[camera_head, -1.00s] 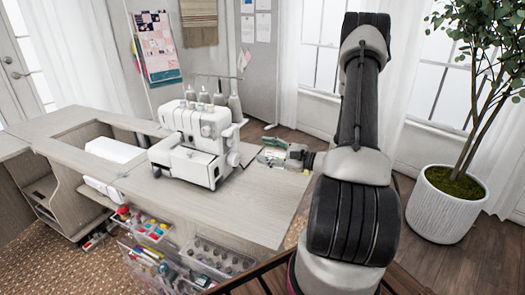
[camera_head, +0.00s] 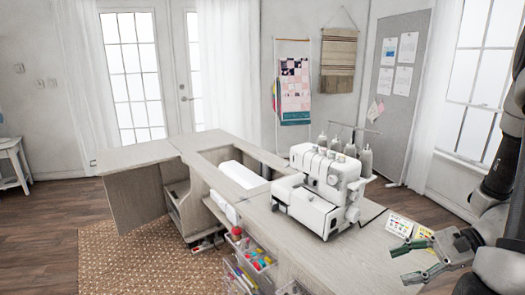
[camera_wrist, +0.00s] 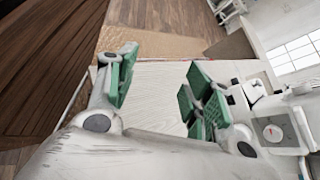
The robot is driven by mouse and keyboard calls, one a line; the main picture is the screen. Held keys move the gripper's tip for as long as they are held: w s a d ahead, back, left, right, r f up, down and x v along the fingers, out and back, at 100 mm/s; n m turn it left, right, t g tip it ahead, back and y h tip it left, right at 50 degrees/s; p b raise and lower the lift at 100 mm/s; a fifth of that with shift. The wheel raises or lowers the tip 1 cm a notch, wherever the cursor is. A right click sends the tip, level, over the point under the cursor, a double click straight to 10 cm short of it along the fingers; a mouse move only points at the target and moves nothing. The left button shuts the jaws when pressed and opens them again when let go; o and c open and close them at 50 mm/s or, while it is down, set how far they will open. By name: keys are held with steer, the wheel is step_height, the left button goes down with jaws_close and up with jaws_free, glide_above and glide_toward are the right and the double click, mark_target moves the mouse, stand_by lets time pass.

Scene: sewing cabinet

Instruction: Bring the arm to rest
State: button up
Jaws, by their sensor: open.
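My gripper (camera_head: 402,264) is at the right in the head view, near the right end of the wooden cabinet top (camera_head: 285,255). Its two fingers are spread with nothing between them. In the wrist view my gripper (camera_wrist: 160,85) shows its green pads apart, with the pale cabinet top (camera_wrist: 158,85) behind the gap. My arm enters from the right edge of the head view, partly cut off. The white sewing machine (camera_head: 322,190) stands upright on the cabinet, left of my gripper and apart from it.
A colourful card (camera_head: 400,225) lies behind my gripper on the cabinet top. Thread cones (camera_head: 366,160) stand behind the machine. Clear drawers (camera_head: 255,258) with coloured supplies are below the cabinet front. The wooden floor (camera_head: 55,230) at the left is open.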

steer(key=s+d+r+n+g+h, duration=0.3)
steer(key=s+d+r+n+h, duration=0.25)
steer(key=r+n+h, duration=0.35)
steer(key=a+r+n+t+h, duration=0.3)
steer(key=r+n+t, duration=0.2)
steer(key=r, duration=0.7)
steer(key=shift+s+a+r+n+t, duration=0.3)
steer(key=shift+s+a+n+t, duration=0.1)
steer(key=shift+n, duration=0.1)
